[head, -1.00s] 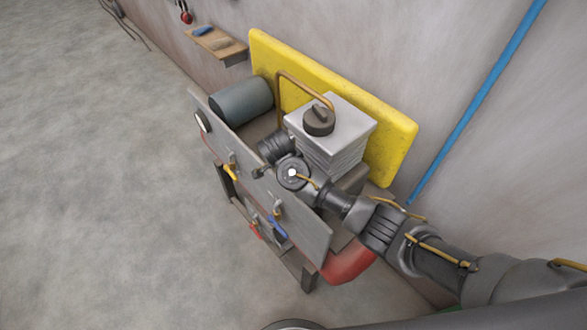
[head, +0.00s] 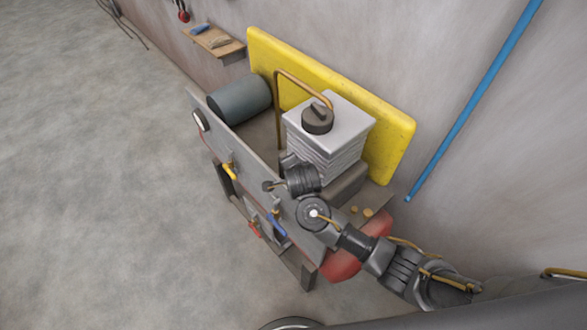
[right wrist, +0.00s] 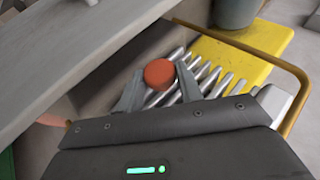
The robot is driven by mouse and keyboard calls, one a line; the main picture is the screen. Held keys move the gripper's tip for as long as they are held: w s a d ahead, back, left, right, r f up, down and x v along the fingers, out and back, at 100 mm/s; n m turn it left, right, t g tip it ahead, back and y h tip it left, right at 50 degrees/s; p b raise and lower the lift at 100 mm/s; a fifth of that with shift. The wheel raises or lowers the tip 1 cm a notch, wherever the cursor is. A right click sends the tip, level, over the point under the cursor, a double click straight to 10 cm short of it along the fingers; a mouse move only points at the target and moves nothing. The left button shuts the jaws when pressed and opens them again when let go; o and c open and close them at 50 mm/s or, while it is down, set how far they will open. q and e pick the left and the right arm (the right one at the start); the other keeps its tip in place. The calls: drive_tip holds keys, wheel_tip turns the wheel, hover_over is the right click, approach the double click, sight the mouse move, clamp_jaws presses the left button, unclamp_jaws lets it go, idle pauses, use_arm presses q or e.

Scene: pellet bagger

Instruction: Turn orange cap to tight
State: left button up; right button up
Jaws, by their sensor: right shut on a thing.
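The orange cap (right wrist: 159,73) is a round, flat-topped cap in the middle of the right wrist view. My right gripper (right wrist: 158,82) has one grey finger on each side of it and is shut on it. In the head view my right arm reaches in from the right to the near part of the machine, behind the slanted grey panel (head: 214,142). The cap and the fingertips cannot be made out there. My left gripper is not in view.
A white ribbed box (head: 330,150) with a dark knob (head: 318,119) stands before a yellow board (head: 385,135). A grey cylinder (head: 240,98) lies behind the panel. The panel carries a yellow lever (head: 230,172) and a blue lever (head: 277,224). Open floor lies to the left.

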drive_tip(key=shift+d+t, duration=0.1)
drive_tip(key=shift+t, duration=0.3)
drive_tip(key=o, duration=1)
drive_tip(key=shift+c, duration=0.2)
